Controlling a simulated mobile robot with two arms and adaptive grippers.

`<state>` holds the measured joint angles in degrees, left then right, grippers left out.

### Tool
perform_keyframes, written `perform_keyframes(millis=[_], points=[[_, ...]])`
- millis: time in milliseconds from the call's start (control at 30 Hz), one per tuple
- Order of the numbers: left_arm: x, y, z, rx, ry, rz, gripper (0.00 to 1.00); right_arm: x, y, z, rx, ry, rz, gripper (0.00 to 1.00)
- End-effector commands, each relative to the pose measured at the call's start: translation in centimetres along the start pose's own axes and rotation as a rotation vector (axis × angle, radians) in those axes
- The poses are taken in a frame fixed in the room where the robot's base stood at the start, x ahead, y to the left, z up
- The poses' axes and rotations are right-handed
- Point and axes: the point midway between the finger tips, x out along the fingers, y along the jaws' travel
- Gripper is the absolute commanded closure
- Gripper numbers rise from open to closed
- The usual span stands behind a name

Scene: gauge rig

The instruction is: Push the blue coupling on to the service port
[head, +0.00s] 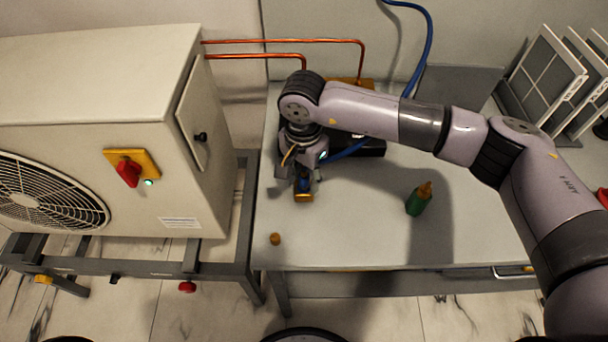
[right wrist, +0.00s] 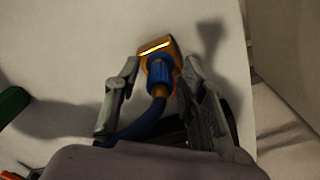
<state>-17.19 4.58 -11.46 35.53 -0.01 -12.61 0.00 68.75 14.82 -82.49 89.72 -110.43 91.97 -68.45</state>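The blue coupling (right wrist: 160,76) has an orange-gold end and a blue hose trailing back under my right wrist. In the right wrist view it sits between the two fingers of my right gripper (right wrist: 162,70), which appear closed on its sides. In the head view my right gripper (head: 303,186) points down over the left part of the table, with the coupling's orange end (head: 303,198) at its fingertips. A shadow set apart from the coupling suggests it is above the tabletop. I cannot make out the service port. My left gripper is not in view.
The outdoor unit (head: 100,80) with a red knob (head: 128,173) stands left on a grey frame. Copper pipes (head: 290,42) run behind. A black box (head: 368,146) is partly behind my arm. A green bottle (head: 416,203) and small brass cap (head: 275,239) stand on the table (head: 340,245).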

Motion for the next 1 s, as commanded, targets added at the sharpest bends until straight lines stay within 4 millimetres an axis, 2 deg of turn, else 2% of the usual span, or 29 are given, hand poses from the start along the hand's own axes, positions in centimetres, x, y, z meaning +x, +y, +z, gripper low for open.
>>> perform_keyframes(millis=[233,567,667,767,1000], points=[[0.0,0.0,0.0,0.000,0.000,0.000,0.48,0.0,0.0,0.0,0.000,0.000,0.000,0.45],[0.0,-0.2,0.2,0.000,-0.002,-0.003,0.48,-0.2,0.0,0.0,0.000,0.000,0.000,0.45],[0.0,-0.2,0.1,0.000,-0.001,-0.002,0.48,-1.2,-0.1,-0.1,0.000,0.001,-0.002,0.45],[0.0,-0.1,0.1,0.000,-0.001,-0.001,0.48,-3.0,-0.1,-0.1,-0.001,0.003,-0.004,0.45],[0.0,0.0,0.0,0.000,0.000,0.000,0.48,-8.2,-0.1,-0.1,0.000,0.003,-0.003,0.45]])
